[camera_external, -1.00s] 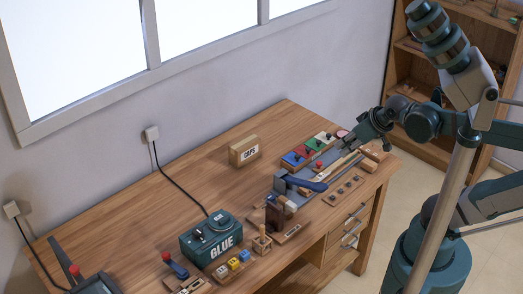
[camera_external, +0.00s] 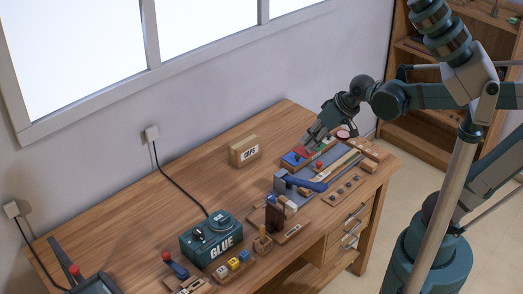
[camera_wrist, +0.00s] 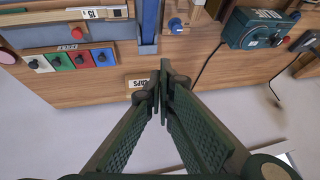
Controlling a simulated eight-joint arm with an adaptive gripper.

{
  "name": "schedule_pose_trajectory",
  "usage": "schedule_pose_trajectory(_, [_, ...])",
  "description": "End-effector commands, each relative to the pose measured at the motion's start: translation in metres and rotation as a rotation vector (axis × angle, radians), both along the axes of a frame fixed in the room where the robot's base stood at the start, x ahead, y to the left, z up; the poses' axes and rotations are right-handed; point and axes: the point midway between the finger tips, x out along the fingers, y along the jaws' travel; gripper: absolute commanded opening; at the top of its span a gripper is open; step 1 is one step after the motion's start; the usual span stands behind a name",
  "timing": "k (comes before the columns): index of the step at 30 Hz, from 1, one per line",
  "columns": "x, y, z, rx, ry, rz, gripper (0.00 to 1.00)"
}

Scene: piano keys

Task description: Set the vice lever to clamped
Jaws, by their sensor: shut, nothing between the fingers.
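A blue-grey vice-like block (camera_external: 281,183) with a dark blue bar (camera_external: 312,186) stands near the front edge of the bench. A small red ball knob (camera_external: 319,164) sits on the grey panel behind it. In the wrist view the red knob (camera_wrist: 77,33) is at upper left and a blue-grey upright part (camera_wrist: 149,27) is at top centre. I cannot tell which part is the vice lever. My gripper (camera_external: 311,142) is shut and empty, above the coloured tiles behind the knob. In the wrist view its fingertips (camera_wrist: 160,78) meet, apart from both parts.
A row of coloured tiles (camera_wrist: 67,60) with black knobs lies below the red knob in the wrist view. A wooden CAPS box (camera_external: 240,153) stands behind the vice. The green GLUE box (camera_external: 211,238) is at front left.

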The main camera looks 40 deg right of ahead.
Motion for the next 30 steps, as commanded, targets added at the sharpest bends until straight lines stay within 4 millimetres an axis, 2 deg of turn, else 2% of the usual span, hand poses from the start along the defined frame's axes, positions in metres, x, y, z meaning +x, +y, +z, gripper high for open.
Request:
schedule_pose_trajectory(15, [0.048, 0.068, 0.004, 0.103, 0.071, 0.049, 0.0])
schedule_pose_trajectory(30, [0.087, 0.139, -0.004, 0.197, 0.149, 0.1, 0.0])
